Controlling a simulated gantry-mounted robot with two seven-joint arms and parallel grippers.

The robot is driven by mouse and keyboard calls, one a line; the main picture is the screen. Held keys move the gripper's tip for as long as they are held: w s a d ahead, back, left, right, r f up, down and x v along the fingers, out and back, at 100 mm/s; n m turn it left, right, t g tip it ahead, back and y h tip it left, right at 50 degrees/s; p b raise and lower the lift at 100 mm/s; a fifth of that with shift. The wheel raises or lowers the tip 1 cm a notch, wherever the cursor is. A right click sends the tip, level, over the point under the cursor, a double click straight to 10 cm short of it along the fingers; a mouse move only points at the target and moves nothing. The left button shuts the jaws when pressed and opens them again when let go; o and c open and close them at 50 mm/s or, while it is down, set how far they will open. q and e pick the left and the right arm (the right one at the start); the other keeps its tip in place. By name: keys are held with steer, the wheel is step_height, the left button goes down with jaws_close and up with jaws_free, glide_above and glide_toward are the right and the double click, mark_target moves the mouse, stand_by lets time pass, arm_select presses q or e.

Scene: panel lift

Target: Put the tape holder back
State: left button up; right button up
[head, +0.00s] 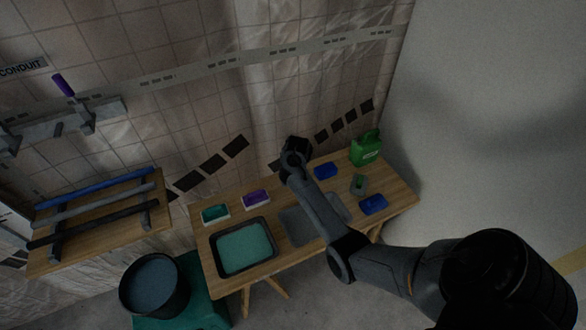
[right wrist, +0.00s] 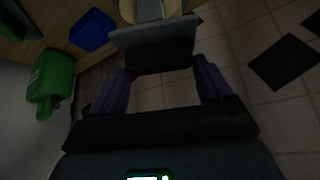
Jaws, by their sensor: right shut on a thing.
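The tape holder (right wrist: 155,48) is a dark grey block with a tan roll at its far end. In the right wrist view it sits between the two purple fingers of my right gripper (right wrist: 163,82), which is shut on it. In the head view my right arm reaches from the lower right, and my right gripper (head: 294,150) is over the back edge of the wooden table (head: 405,190), near the tiled wall. The tape holder cannot be made out clearly there. My left gripper is not in view.
The table holds a teal-filled tray (head: 243,247), a grey mat (head: 295,226), a purple box (head: 256,199), a blue box (head: 326,170), another blue box (head: 373,204) and a green jug (head: 366,148). A black bucket (head: 155,286) and a pipe rack (head: 95,210) stand left.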

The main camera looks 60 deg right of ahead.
steer(key=shift+w+f, duration=0.2)
steer(key=shift+w, duration=0.2)
steer(key=shift+f+b, duration=0.55)
steer(key=shift+f, duration=1.45)
steer(key=o, duration=1.2)
